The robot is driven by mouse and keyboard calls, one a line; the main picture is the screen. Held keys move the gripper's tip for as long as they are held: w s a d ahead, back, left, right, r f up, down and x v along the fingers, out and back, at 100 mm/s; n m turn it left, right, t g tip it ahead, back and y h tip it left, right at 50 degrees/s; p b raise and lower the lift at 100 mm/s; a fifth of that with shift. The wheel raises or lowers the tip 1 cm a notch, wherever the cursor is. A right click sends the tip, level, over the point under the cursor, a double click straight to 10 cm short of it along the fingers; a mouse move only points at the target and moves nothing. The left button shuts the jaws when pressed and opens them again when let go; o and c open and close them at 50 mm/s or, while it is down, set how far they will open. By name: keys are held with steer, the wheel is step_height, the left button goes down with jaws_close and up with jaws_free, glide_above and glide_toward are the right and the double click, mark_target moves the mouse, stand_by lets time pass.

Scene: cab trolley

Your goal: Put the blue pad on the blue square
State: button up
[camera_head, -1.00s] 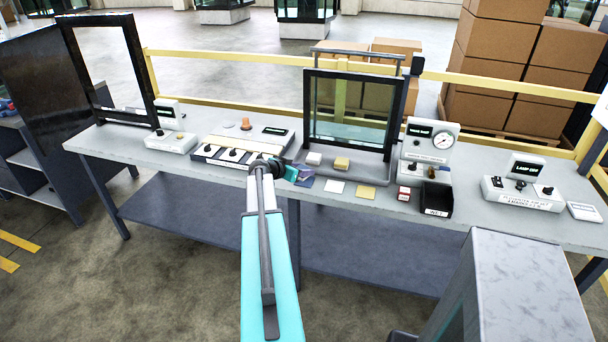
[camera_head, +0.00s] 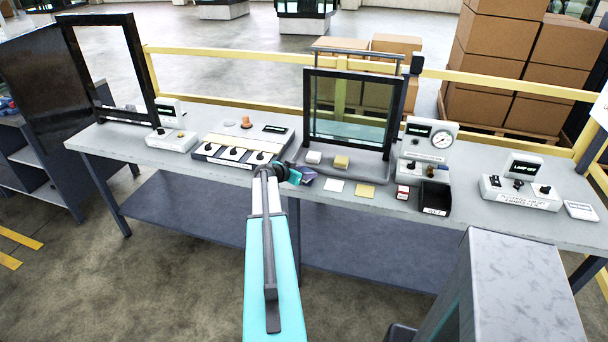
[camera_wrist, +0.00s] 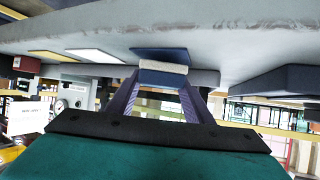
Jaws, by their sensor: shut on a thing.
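My gripper (camera_wrist: 162,92) is shut on the blue pad (camera_wrist: 163,78), which shows a blue face and a pale edge between the two fingers in the wrist view. The blue square (camera_wrist: 158,53) lies flat on the grey bench, right by the pad in that view. Whether the pad touches it, I cannot tell. In the head view my gripper (camera_head: 305,178) is low over the bench's front part, and it hides most of the blue square and the pad.
A white square (camera_head: 334,186) and a yellow square (camera_head: 365,191) lie to the right. A white pad (camera_head: 313,158) and a yellow pad (camera_head: 342,162) rest on the grey ledge below the framed glass panel (camera_head: 350,115). A switch panel (camera_head: 240,148) stands left, a black bin (camera_head: 436,198) right.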

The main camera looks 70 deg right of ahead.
steer(key=shift+f, duration=0.4)
steer(key=shift+f, duration=0.1)
steer(key=o, duration=1)
steer(key=shift+o, duration=0.2)
steer(key=shift+w+a+r, duration=0.15)
steer(key=shift+a+r, duration=0.2)
steer(key=shift+a, duration=0.15)
steer(key=b+v, duration=0.3)
steer(key=v, duration=0.8)
steer(key=shift+b, duration=0.35)
steer(key=shift+d, duration=0.1)
steer(key=shift+w, duration=0.1)
